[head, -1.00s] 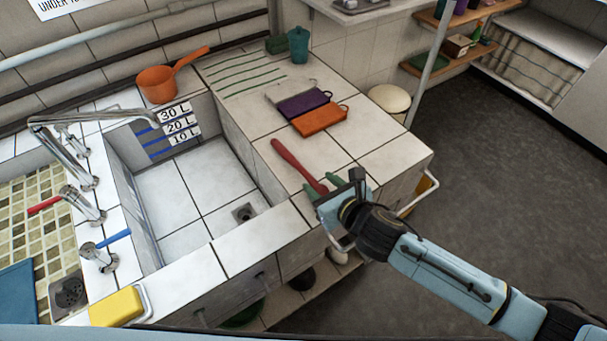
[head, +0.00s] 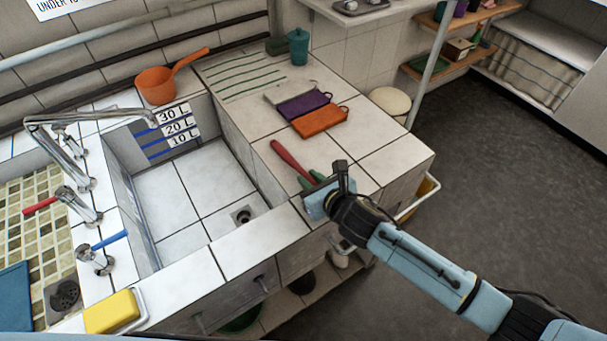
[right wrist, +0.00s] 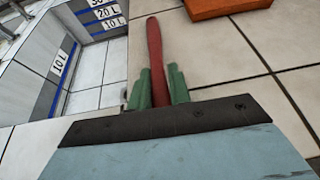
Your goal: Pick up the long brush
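The long brush (head: 289,158) shows as a red handle lying on the white tiled counter, right of the sink basin. Its near end is hidden behind my right gripper. In the right wrist view the red handle (right wrist: 155,50) runs between the two green fingers. My right gripper (head: 312,180) is low at the counter's front edge. The handle still appears to rest on the tiles. My left gripper is not in view.
Orange (head: 320,121), purple (head: 303,105) and grey flat items lie behind the brush. A teal cup (head: 298,46) stands at the back. The deep sink (head: 200,190) is to the left, with an orange pan (head: 156,86) on its rim. Counter tiles right of the brush are clear.

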